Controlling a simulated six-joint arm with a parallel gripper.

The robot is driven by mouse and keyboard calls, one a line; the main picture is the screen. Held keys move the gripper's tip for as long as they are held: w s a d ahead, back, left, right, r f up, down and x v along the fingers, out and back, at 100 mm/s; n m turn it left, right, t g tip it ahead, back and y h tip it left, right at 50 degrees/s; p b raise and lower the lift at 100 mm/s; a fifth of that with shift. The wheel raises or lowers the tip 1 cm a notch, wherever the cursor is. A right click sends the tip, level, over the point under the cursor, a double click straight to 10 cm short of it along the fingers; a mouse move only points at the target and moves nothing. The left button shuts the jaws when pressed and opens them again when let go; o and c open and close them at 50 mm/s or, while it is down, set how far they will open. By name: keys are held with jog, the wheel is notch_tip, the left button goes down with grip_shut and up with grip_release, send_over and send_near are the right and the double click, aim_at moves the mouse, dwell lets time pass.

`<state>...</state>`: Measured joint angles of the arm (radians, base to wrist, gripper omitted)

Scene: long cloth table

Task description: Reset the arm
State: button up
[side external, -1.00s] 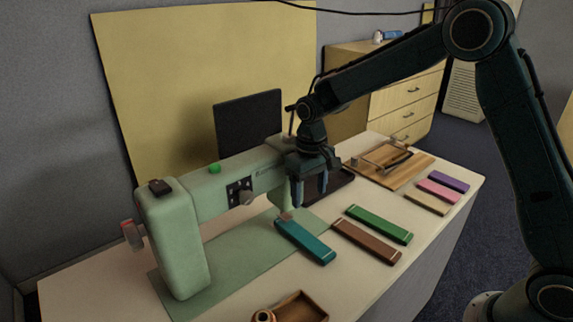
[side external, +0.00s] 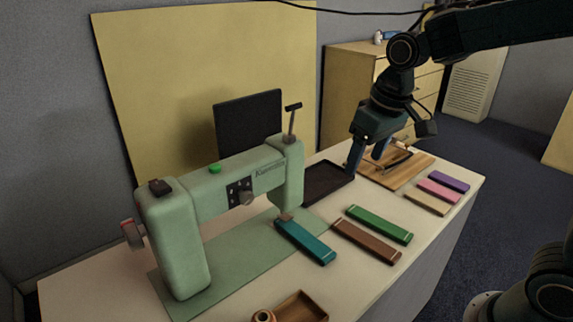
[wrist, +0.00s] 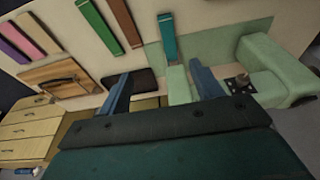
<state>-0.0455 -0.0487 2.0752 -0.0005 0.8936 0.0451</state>
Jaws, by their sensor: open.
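My gripper (side external: 368,160) is open and empty in the side view. It hangs in the air above the back of the table, over the dark tray and the left edge of the wooden board. In the wrist view my gripper (wrist: 162,85) shows its two blue fingers spread apart with nothing between them. The green sewing machine (side external: 225,190) stands to the left of the gripper, apart from it.
A teal bar (side external: 305,241), a green bar (side external: 379,224) and a brown bar (side external: 366,241) lie on the table (side external: 415,250). The dark tray (side external: 327,183), wooden board (side external: 412,172) and a small wooden box (side external: 302,307) also stand there. A drawer cabinet (side external: 350,85) stands behind.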

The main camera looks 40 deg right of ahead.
jog(key=s+d+r+t, duration=0.1)
jog(key=s+r+t, duration=0.1)
jog(key=s, duration=1.5)
jog(key=shift+d+r+t, duration=0.15)
jog(key=shift+d+t, duration=0.15)
jog(key=shift+t, duration=0.2)
